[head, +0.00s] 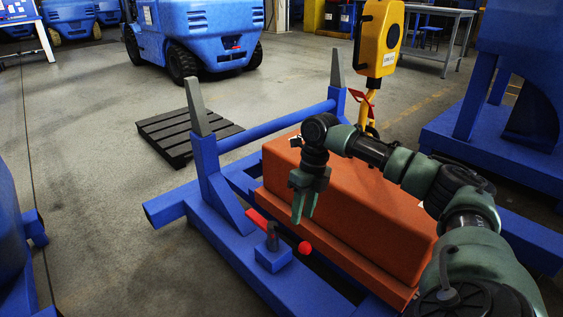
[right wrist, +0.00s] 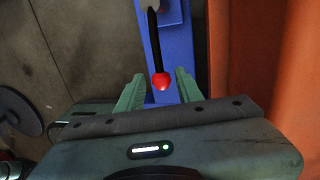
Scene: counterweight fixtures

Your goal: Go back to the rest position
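My right gripper (head: 303,207) hangs pointing down over the front beam of a blue fixture (head: 240,250), in front of an orange counterweight block (head: 350,205). Its green fingers are apart with nothing between them, and the right wrist view (right wrist: 160,88) shows the same. A red ball knob (head: 305,248) on a lever lies below and just beyond the fingertips. In the right wrist view the knob (right wrist: 161,81) appears between the fingers at the end of a black rod (right wrist: 154,40); contact cannot be told. My left gripper is out of view.
A yellow hoist (head: 380,40) hangs with its hook by the block's far end. Upright grey-tipped posts (head: 197,108) rise from the fixture. A dark pallet (head: 188,135) and a blue forklift (head: 195,35) stand behind.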

